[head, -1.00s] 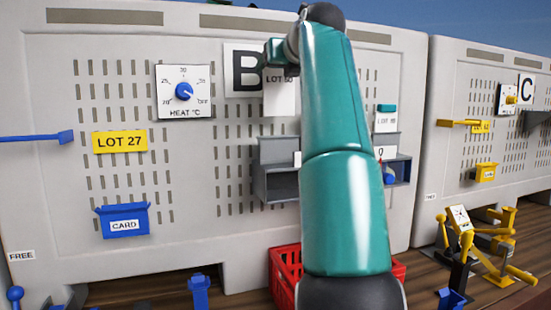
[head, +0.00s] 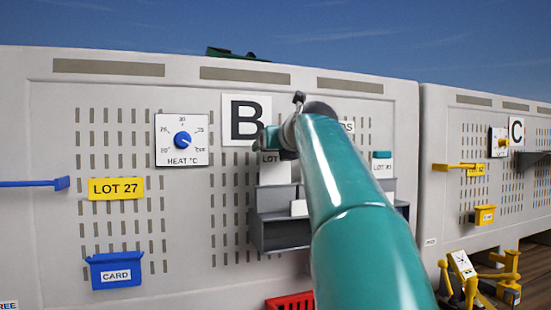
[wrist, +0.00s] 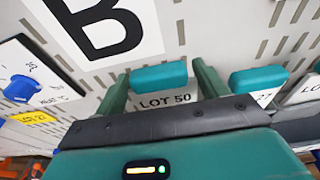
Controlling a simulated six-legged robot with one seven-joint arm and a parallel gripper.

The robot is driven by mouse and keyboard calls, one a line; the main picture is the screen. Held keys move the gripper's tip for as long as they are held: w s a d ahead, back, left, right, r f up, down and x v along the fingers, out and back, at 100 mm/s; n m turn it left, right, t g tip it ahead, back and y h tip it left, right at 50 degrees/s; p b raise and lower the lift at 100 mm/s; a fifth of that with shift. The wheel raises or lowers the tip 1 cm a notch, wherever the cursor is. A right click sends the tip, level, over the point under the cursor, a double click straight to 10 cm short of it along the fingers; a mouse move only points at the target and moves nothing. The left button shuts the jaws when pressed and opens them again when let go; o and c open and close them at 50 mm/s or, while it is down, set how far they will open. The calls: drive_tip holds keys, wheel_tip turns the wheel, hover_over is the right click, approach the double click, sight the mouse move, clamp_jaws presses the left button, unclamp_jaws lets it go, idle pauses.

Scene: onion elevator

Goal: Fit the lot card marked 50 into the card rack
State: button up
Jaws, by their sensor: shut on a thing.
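The lot card marked 50 (head: 274,173) is white with a teal grip along its top, and its label reads clearly in the wrist view (wrist: 165,101). My gripper (head: 272,140) is shut on the card's teal grip, with one green finger at each end in the wrist view (wrist: 160,76). The card hangs upright just below the B sign, in front of or above the grey stepped rack (head: 262,226); contact is unclear. My arm hides the rack's middle. A blue holder marked CARD (head: 116,272) hangs at the left, under the yellow LOT 27 plate (head: 116,188).
Another teal-topped card (head: 382,168) stands right of my arm; a teal-topped card (wrist: 258,82) is also close right of my gripper in the wrist view. A heat dial (head: 182,139) is to the left. A red crate (head: 290,301) is below.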

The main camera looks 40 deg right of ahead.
sight(276, 158)
wheel_tip(276, 158, down, 2)
drive_tip(key=shift+w+f, duration=0.15)
drive_tip(key=shift+f, duration=0.2)
drive_tip(key=shift+f, duration=0.2)
drive_tip(key=o, duration=1.2)
drive_tip(key=shift+r, duration=0.25)
drive_tip(key=v, duration=1.2)
